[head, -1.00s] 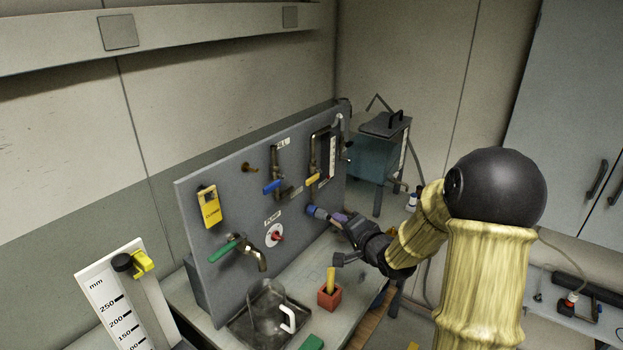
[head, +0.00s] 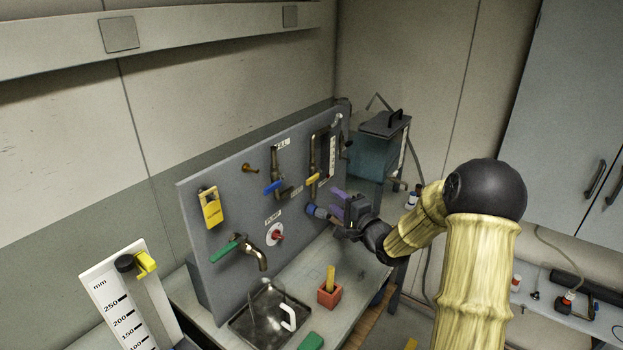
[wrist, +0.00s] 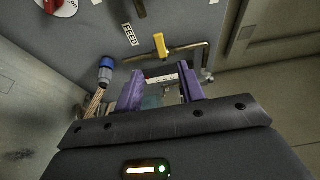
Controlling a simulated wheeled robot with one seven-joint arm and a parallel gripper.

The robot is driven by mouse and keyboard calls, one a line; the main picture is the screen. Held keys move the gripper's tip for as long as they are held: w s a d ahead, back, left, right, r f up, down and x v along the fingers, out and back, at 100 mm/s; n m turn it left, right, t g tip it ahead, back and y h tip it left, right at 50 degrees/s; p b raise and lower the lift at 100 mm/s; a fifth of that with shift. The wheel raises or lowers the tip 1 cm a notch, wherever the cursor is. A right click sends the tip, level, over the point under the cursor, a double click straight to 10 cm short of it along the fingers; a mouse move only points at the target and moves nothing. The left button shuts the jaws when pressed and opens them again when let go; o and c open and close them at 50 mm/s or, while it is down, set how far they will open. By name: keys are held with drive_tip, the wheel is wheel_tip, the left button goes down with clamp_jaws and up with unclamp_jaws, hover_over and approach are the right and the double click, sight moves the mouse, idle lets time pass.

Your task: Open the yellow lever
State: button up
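The yellow lever (head: 312,179) sits on a brass pipe on the right part of the grey upright panel (head: 235,205). In the wrist view the yellow lever (wrist: 160,46) stands beyond the fingertips, across a brass pipe, near a FEED label (wrist: 129,35). My gripper (head: 337,203) is just right of and below the lever, in front of the panel. In the wrist view my gripper (wrist: 161,86) shows two purple fingers spread apart with nothing gripped between them. The fingers do not touch the lever.
A blue-ended fitting (wrist: 105,70) juts out close beside the left finger. The panel also carries a blue lever (head: 272,187), a green lever (head: 226,248), a red knob (head: 278,236) and a yellow tag (head: 211,208).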

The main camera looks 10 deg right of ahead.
sight(313, 181)
drive_tip(key=p+x, duration=0.4)
drive_tip(key=x, duration=0.9)
drive_tip(key=shift+w, duration=0.2)
clamp_jaws()
